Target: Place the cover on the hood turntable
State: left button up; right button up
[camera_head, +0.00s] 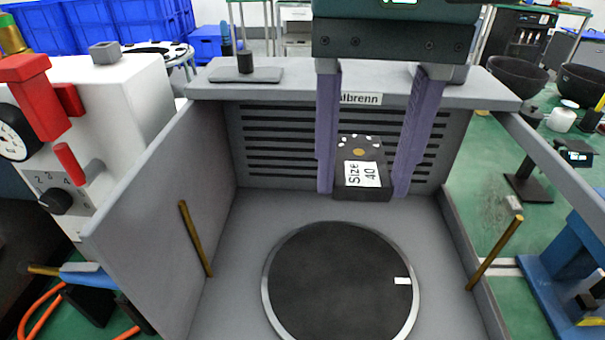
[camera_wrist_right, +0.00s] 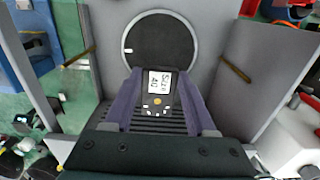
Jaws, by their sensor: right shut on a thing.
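The cover (camera_head: 374,188) is a small black block with a white "Size 40" label, a gold dot and white marks on its face. My right gripper (camera_head: 362,191) comes down from the top of the head view, its two purple fingers shut on the sides of the cover. The cover also shows between the fingers in the right wrist view (camera_wrist_right: 158,107). The hood turntable (camera_head: 335,270) is a black disc with a silver rim and a small white mark on the hood floor. The cover is held behind it, toward the slotted back wall. My left gripper is not in view.
The grey hood (camera_head: 150,200) has side walls and a slotted back wall. Brass rods (camera_head: 195,238) lean at both sides. A white machine (camera_head: 130,120) with red parts stands left. Black bowls (camera_head: 515,80) and a blue stand (camera_head: 570,255) are right. The turntable's top is clear.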

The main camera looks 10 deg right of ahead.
jog(key=b, duration=0.2)
send_over(340, 297)
notch_tip(340, 297, down, 12)
jog(key=shift+s+f, duration=0.1)
jog(key=shift+f, duration=0.1)
notch_tip(340, 297, down, 4)
jog(key=shift+f, duration=0.1)
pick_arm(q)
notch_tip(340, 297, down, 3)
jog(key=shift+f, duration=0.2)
pick_arm(e)
jog(key=shift+f, duration=0.15)
jog(key=shift+f, duration=0.15)
jog(key=o, duration=1.3)
jog(key=shift+o, duration=0.2)
